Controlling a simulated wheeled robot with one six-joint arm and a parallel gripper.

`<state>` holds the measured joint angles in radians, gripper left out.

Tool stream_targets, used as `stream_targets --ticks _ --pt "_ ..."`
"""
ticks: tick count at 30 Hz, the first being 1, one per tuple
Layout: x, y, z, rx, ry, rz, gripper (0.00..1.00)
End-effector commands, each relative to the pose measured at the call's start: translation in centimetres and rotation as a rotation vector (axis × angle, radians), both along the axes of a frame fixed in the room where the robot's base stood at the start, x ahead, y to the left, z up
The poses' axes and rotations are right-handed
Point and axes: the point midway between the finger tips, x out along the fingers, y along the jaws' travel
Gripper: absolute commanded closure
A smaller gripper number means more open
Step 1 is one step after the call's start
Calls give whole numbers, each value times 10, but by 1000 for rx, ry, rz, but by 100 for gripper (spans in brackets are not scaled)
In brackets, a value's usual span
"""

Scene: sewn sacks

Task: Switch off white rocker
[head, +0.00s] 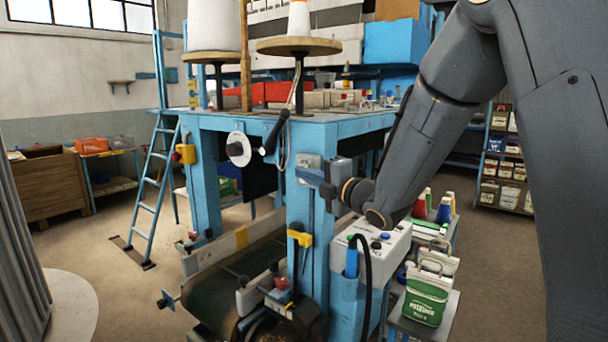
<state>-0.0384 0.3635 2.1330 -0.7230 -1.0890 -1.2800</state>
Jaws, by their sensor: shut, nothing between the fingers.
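My gripper (308,175) is shut and empty. It reaches in from the right, its fingers in front of a grey plate (312,159) on the blue front post (308,215) of the machine table. The fingers cover part of this plate, and I cannot tell whether they touch it. I cannot make out a white rocker; it may be hidden behind the fingers.
A white control box (390,262) with coloured buttons sits just below my gripper. A round white dial (239,149) and a black lever (273,135) are to the left. Green-and-white containers (426,300) stand at lower right. Open floor lies left, past a blue ladder (150,185).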

Motion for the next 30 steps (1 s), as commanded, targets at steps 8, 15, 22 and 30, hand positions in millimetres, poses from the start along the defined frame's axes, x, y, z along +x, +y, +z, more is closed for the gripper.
stream_targets --ticks 8,15,22,30 --pt "3 -2 0 1 -2 -1 100" --pt "3 -3 1 1 1 0 100" --pt "-5 7 3 0 -1 0 100" --pt "-39 0 6 1 -3 -9 100"
